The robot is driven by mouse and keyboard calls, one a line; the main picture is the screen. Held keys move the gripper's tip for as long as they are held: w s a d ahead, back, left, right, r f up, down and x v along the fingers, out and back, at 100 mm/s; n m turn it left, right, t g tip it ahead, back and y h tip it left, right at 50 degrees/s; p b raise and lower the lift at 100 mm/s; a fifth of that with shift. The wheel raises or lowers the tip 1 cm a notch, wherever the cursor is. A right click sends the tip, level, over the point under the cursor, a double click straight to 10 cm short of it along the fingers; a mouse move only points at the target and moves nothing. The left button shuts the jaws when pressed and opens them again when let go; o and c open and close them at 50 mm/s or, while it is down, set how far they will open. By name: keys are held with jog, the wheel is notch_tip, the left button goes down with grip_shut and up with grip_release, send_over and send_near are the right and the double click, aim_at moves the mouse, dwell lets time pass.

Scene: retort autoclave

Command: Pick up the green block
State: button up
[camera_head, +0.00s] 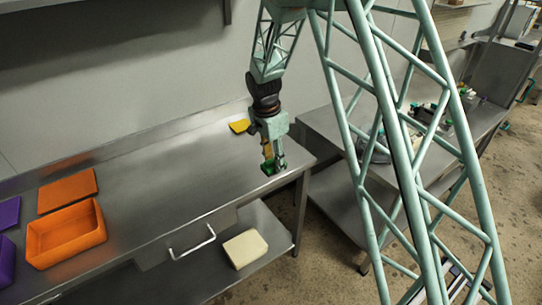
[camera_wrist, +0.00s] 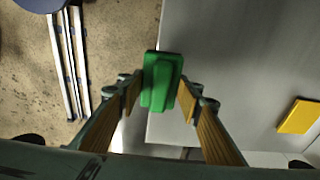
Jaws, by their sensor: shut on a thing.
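The green block (camera_wrist: 161,80) is between my two fingertips in the wrist view, with its long side running up the picture. In the head view the green block (camera_head: 266,170) shows as a small patch at the tip of my gripper (camera_head: 272,163). My gripper (camera_wrist: 160,98) is shut on the block and points down over the right end of the steel table (camera_head: 180,180). I cannot tell whether the block touches the tabletop or is just above it.
A yellow piece (camera_head: 239,126) lies on the table behind my gripper. An orange bin (camera_head: 65,238), an orange lid (camera_head: 67,190) and purple items (camera_head: 8,213) are at the left. A cream block (camera_head: 245,249) lies on the lower shelf. The table's middle is clear.

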jog(key=shift+s+d+r, duration=0.1)
jog(key=shift+s+d, duration=0.15)
jog(key=shift+s, duration=0.6)
jog(key=shift+s+d+r, duration=0.1)
jog(key=shift+s+d, duration=0.1)
jog(key=shift+s, duration=0.65)
jog(key=shift+o, duration=1.1)
jog(key=shift+c, duration=0.6)
